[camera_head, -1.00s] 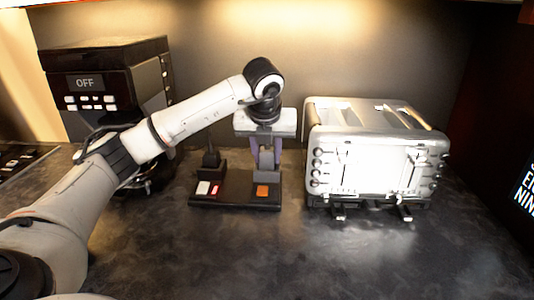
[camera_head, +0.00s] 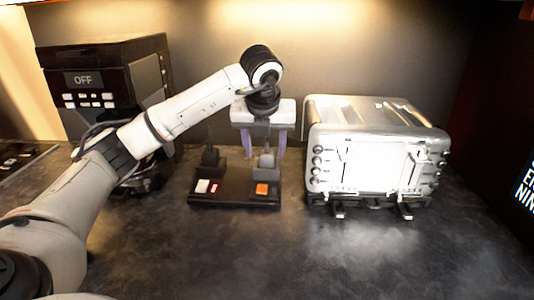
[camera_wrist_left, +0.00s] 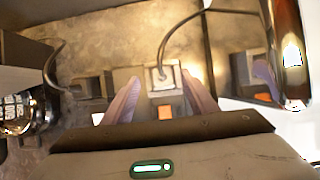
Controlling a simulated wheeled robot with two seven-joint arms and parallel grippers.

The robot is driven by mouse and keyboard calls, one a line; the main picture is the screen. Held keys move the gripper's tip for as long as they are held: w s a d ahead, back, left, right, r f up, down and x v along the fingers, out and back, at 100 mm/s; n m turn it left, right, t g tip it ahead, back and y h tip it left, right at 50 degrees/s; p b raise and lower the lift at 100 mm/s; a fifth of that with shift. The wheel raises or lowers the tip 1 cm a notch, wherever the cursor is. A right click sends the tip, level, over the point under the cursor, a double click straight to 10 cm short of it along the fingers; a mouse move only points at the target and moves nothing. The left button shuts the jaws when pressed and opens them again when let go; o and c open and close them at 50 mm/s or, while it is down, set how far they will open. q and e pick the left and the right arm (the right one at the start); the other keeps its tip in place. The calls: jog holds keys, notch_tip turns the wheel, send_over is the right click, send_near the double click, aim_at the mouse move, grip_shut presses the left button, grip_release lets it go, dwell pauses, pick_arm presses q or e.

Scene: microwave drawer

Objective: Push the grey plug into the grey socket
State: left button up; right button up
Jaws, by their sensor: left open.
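The grey plug (camera_head: 265,161) stands upright on the dark socket board (camera_head: 235,195), behind the orange switch (camera_head: 262,189). It also shows in the left wrist view (camera_wrist_left: 163,78), with a cable rising from its top. The plug covers the grey socket, so I cannot tell how deep it sits. My left gripper (camera_head: 265,154) is open, its two purple fingers spread on either side of the plug and apart from it. In the left wrist view the fingers (camera_wrist_left: 161,84) also flank the plug with gaps. My right gripper is not in view.
A black plug (camera_head: 210,157) stands on the board's left part, behind white and red switches. A shiny toaster (camera_head: 370,155) stands close on the right. A black coffee machine (camera_head: 105,90) is on the left. The counter in front is clear.

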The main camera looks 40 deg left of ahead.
pick_arm(q)
jog(key=v, duration=0.8)
jog(key=shift+d, duration=0.3)
jog(key=shift+w, duration=0.15)
